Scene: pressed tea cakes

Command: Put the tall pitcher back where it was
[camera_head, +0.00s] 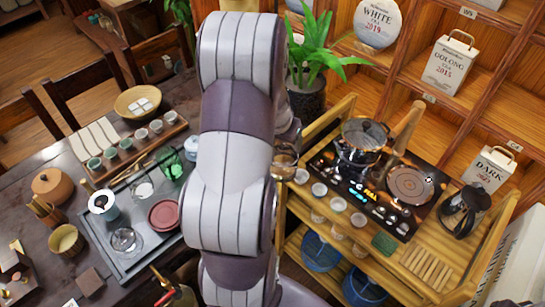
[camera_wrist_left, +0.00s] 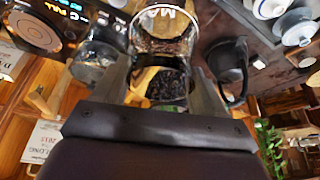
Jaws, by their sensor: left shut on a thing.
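A clear glass vessel with a brown band, which I take for the tall pitcher (camera_head: 284,161), shows just right of my arm in the head view. It hangs between the dark table and the wooden cart. In the left wrist view the glass vessel (camera_wrist_left: 163,30) is at top centre, with a light brown handle-like part (camera_wrist_left: 146,82) between the fingers. My left gripper (camera_wrist_left: 162,78) is shut on it. In the head view the arm hides most of the gripper and part of the table. My right gripper is not in view.
A wooden cart at right carries a black hob (camera_head: 345,185) with a glass pot (camera_head: 364,135), cups and a dark kettle (camera_head: 464,208). A grey tray (camera_head: 105,262) on the table holds cups, a red dish (camera_head: 165,214) and a green glass (camera_head: 171,166). A plant (camera_head: 312,60) stands behind.

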